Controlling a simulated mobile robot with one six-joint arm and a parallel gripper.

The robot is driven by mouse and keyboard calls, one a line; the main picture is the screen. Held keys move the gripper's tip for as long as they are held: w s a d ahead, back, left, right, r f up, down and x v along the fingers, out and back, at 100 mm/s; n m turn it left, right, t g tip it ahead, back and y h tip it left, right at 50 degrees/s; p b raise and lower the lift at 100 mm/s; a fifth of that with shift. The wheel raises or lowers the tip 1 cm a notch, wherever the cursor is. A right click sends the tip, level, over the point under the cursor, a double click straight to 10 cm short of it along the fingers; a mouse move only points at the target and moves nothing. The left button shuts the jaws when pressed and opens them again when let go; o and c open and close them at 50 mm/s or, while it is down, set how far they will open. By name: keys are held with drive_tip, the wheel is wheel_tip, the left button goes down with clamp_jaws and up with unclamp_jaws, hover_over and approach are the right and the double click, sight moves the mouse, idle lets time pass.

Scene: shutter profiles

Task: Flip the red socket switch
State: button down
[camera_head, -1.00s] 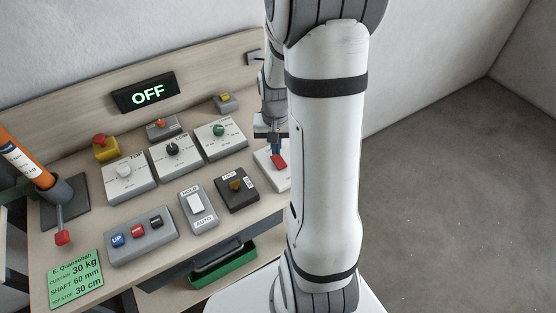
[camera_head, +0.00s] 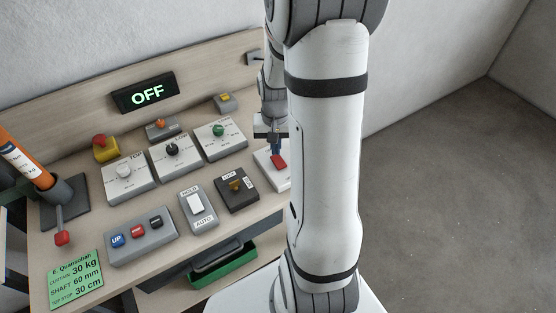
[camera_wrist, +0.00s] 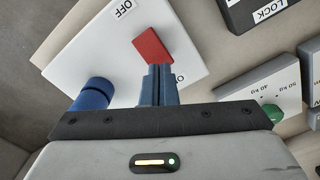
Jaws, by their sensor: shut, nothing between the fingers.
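The red socket switch (camera_head: 278,161) is on a white plate (camera_head: 265,165) at the right end of the panel, partly hidden by my arm. In the wrist view the red switch (camera_wrist: 152,47) is a tilted red block on the white plate (camera_wrist: 88,45), which has the word OFF near one edge. My gripper (camera_wrist: 159,70) is shut and empty. Its fingertips are at the lower edge of the red switch; I cannot tell whether they touch it. In the head view my gripper (camera_head: 275,146) is just above the switch.
A blue round part (camera_wrist: 92,95) stands on the plate left of my fingers. A green knob (camera_wrist: 268,115) is at the right. A dark LOCK box (camera_wrist: 258,15) is at the upper right. The display (camera_head: 147,93) on the backboard reads OFF.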

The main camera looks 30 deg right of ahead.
sight(275, 157)
drive_tip(key=shift+f+b, duration=0.8)
drive_tip(key=shift+f, duration=0.2)
idle(0.5)
drive_tip(key=shift+r, duration=0.2)
drive_tip(key=shift+r+p, duration=2.55)
drive_tip(key=shift+r, duration=0.9)
drive_tip(key=s+a+r+n+t, duration=0.3)
drive_tip(key=s+a+r+n, duration=0.2)
drive_tip(key=s+a+r, duration=0.7)
wheel_tip(275, 157, up, 3)
drive_tip(key=shift+s+a+f+n+b, duration=0.1)
drive_tip(key=shift+s+a+n+b, duration=0.2)
drive_tip(key=shift+s+n+b, duration=0.15)
